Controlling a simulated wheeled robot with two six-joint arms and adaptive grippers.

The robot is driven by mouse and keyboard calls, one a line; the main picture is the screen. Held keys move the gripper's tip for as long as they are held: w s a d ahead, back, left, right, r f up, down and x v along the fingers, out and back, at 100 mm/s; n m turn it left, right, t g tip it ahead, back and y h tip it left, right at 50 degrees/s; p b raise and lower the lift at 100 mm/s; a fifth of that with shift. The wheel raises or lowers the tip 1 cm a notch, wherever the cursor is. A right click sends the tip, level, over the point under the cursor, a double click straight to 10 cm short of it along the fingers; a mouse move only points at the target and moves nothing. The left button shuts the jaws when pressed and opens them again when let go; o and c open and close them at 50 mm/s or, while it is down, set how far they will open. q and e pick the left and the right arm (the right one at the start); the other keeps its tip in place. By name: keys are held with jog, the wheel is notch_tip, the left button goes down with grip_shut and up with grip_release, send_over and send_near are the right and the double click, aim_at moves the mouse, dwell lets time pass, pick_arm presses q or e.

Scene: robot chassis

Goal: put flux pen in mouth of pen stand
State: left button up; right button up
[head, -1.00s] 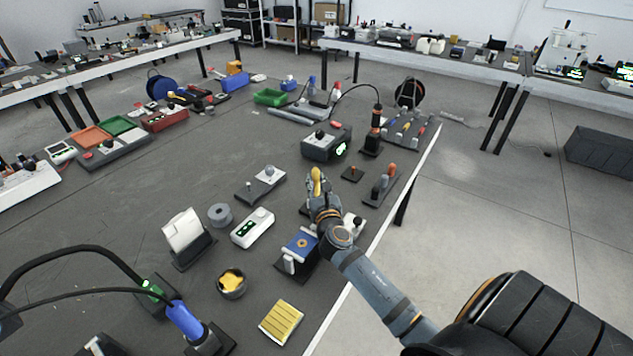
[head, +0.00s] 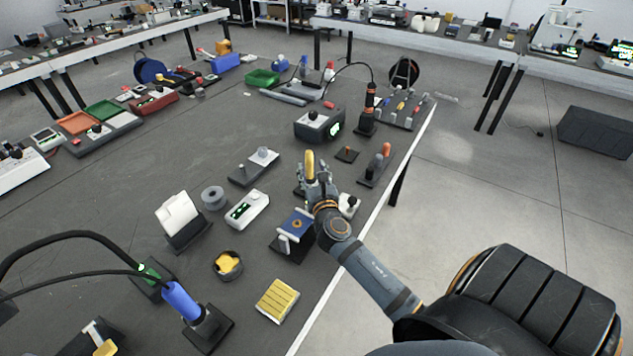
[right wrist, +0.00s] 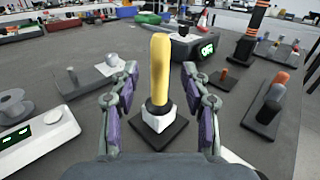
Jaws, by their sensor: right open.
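A yellow rounded stick, likely the flux pen (right wrist: 161,70), stands upright in a black collar on a white block with a dark square base (right wrist: 160,132). In the head view the yellow pen (head: 310,164) shows just beyond my right gripper (head: 314,181). In the right wrist view my right gripper (right wrist: 159,82) is open, with one finger on each side of the pen and visible gaps. I cannot tell for sure whether this white block and base are the pen stand. My left gripper is out of view.
A black box with a green display (head: 319,124) stands behind the pen. A small base with an orange peg (head: 347,154) and a holder with coloured handles (head: 377,164) stand to the right. A blue-topped device (head: 297,223) and white meter (head: 247,209) are nearer. The table's edge is right.

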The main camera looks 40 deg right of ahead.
jog(key=v, duration=0.9)
jog(key=shift+s+a, duration=0.1)
notch_tip(320, 180, up, 10)
jog(key=p, duration=1)
jog(key=shift+p, duration=0.35)
